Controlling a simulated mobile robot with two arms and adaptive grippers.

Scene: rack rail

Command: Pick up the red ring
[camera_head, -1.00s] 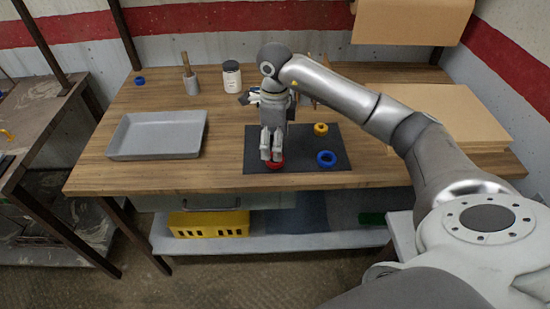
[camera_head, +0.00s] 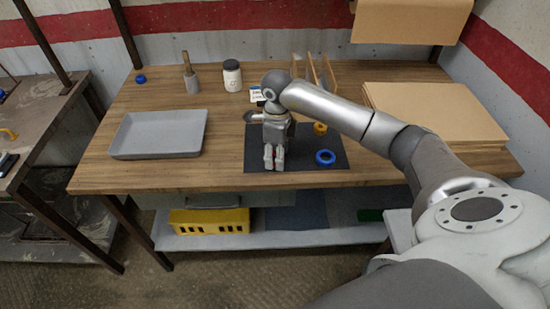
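My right gripper (camera_head: 274,166) points down at the left half of a dark mat (camera_head: 305,142) on the wooden table, its fingers close together, with at most a narrow gap. I cannot tell whether they hold anything. The red ring is not visible now; the gripper may be covering it. A blue ring (camera_head: 325,157) lies on the mat to the right of the gripper. My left gripper is out of view.
A grey tray (camera_head: 158,153) stands on the table at left. A white jar with a dark lid (camera_head: 232,77) and a grey pot with a handle (camera_head: 191,82) stand at the back. Flat boards (camera_head: 435,110) lie at right. A blue ring (camera_head: 140,79) is far left.

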